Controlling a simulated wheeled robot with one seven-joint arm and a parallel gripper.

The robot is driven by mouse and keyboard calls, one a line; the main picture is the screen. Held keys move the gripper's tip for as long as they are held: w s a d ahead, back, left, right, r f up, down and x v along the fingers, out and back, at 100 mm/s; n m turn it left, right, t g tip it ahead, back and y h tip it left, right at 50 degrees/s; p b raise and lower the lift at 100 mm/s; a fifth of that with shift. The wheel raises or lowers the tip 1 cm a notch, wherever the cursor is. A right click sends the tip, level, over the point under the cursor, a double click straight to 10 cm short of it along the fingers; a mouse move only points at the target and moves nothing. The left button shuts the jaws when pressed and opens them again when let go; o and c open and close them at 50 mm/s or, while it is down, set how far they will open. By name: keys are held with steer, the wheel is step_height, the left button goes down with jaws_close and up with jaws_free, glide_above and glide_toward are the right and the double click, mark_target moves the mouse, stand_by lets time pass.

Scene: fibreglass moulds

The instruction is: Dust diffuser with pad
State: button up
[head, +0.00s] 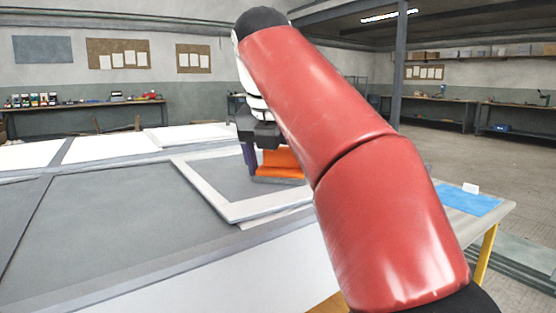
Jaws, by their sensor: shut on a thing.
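An orange pad (281,160) with a greyish underside hangs below my gripper (259,152), which points down and is shut on it. One dark purple finger shows at the pad's left side; the right side of the grip is hidden behind my red arm. The pad is over a flat white-framed panel with a grey face (232,182), which I take to be the diffuser. The pad's underside looks close to the grey face, but I cannot tell if it touches. My arm hides the panel's right part.
The panel lies on a large grey-topped surface (110,215) with white sections behind. A bench with a blue sheet (467,199) and a small white card (471,188) stands at right. Workbenches line the back walls. Open floor shows at far right.

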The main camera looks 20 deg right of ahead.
steer(key=r, duration=0.1)
steer(key=s+r+p, duration=0.1)
steer(key=d+r, duration=0.1)
steer(key=shift+s+p, duration=0.25)
steer(key=shift+p, duration=0.15)
steer(key=shift+w+a+r+p, duration=0.15)
steer(key=shift+r+p, duration=0.45)
steer(key=shift+p, duration=0.3)
steer(key=shift+a+r, duration=0.15)
steer(key=shift+r, duration=0.7)
